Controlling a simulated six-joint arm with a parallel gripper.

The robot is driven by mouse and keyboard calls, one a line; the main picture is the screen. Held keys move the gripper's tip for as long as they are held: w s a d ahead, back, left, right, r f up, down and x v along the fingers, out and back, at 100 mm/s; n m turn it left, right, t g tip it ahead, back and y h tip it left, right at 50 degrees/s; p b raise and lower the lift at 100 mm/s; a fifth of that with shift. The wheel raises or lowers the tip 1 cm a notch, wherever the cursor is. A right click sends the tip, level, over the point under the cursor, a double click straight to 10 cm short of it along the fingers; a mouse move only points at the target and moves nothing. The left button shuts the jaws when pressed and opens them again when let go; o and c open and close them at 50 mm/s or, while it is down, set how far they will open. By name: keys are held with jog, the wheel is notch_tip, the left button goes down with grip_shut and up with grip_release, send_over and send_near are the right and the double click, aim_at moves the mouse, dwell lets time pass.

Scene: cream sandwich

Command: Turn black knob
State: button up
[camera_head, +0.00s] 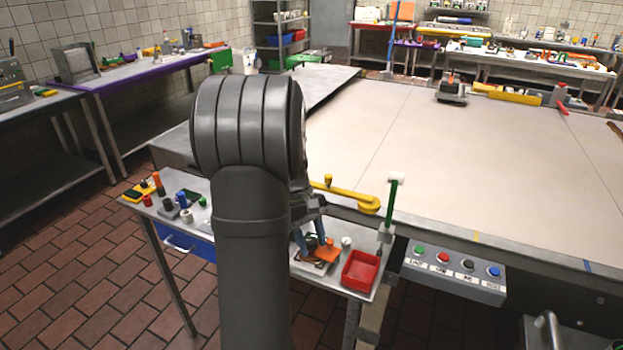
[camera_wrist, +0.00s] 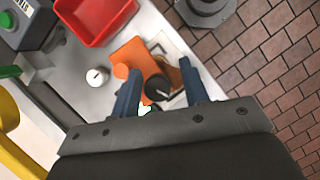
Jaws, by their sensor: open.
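The black knob (camera_wrist: 157,88) is round with a white pointer line and shows in the wrist view between the two blue fingers of my gripper (camera_wrist: 158,76). The gripper is open, with a finger on each side of the knob; I cannot tell whether either touches it. In the head view my gripper (camera_head: 311,243) points down over the small side table, partly hidden by my arm, and the knob is hard to make out there. An orange piece (camera_wrist: 127,53) with a round orange knob on it lies beside the black knob.
A white knob (camera_wrist: 97,77) and a red tray (camera_wrist: 95,30) are close by. A yellow handle (camera_head: 350,194) lies at the big table's edge. A button box (camera_head: 453,275) hangs at right. Several small coloured items sit on the side table's left part.

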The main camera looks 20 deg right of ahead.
jog(key=v, duration=1.7)
notch_tip(320, 180, up, 3)
jog(key=m+t+y, duration=0.1)
jog(key=m+t, duration=0.4)
jog(key=m, duration=0.8)
send_over(311, 242)
jog(key=shift+s+r, duration=0.15)
jog(key=shift+r, duration=0.05)
jog(key=shift+c, duration=0.2)
jog(key=shift+n, duration=0.3)
jog(key=shift+c, duration=1.1)
jog(key=w+f+n+g, duration=0.3)
jog(key=w+n+g, duration=0.2)
jog(key=w+n, duration=0.3)
jog(key=shift+n, duration=0.7)
jog(key=x, duration=1.7)
jog(key=shift+s+a+f, duration=0.15)
jog(key=shift+s+a, duration=0.2)
